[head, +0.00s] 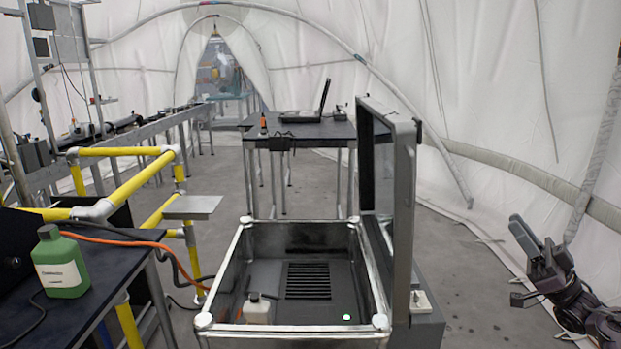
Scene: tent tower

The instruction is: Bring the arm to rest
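My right gripper (533,232) is at the right edge of the head view, over the bare floor beside the open box. Its fingers point up and to the left, with a gap between them. Nothing shows between the fingers, and they touch nothing that I can see. My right arm comes in from the lower right corner, and most of it is out of frame. My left gripper is not in the picture.
An open metal-framed box (238,262) with its lid (404,215) raised holds a white-capped bottle (257,309). A green bottle (61,262) stands on the left table (118,262). A laptop (308,112) sits on a back table (330,131). Floor right of the box is clear.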

